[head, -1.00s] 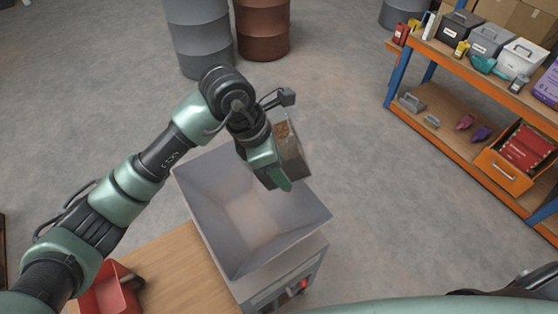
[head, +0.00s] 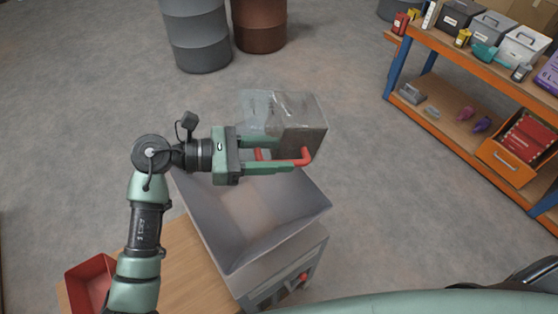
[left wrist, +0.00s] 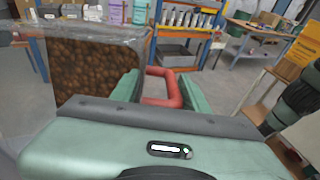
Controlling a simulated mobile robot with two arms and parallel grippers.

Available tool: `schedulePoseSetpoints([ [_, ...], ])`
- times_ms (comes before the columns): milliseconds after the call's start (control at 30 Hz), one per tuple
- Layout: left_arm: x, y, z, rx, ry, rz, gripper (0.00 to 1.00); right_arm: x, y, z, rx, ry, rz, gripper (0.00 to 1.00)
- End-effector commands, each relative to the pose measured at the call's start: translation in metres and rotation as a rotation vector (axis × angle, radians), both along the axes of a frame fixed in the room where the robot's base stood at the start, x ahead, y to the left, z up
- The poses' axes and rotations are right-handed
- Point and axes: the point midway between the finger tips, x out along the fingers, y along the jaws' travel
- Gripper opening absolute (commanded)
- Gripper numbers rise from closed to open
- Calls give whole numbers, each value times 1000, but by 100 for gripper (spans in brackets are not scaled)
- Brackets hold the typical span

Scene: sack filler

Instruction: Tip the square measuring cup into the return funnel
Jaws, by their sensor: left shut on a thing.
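The square measuring cup (head: 304,130) is a grey metal box with a red handle (head: 305,157) and a clear-looking side. My left gripper (head: 284,155) points right, its green fingers shut on that handle. It holds the cup in the air around the far right rim of the return funnel, a wide grey square hopper (head: 235,240). In the left wrist view the cup (left wrist: 98,72) shows brown grains, and the red handle (left wrist: 165,88) lies between the fingers. The funnel's inside looks empty where visible; my gripper hides its far part. My right gripper is not in view.
A red open bin (head: 88,287) sits on the wooden bench (head: 190,262) left of the funnel. Grey (head: 197,38) and brown (head: 259,25) drums stand behind. An orange shelf (head: 455,128) with boxes and scoops stands right. The floor between is clear.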

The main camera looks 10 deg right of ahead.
Motion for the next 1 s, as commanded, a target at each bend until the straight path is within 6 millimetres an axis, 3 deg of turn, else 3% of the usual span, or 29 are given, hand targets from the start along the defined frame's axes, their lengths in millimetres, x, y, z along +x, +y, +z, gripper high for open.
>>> schedulePoseSetpoints([
  [33, 0, 2, -4, -19, -3, 1, 0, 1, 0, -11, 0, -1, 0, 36],
  [1000, 0, 23, 21, -376, -2, -1, 0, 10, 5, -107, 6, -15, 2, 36],
])
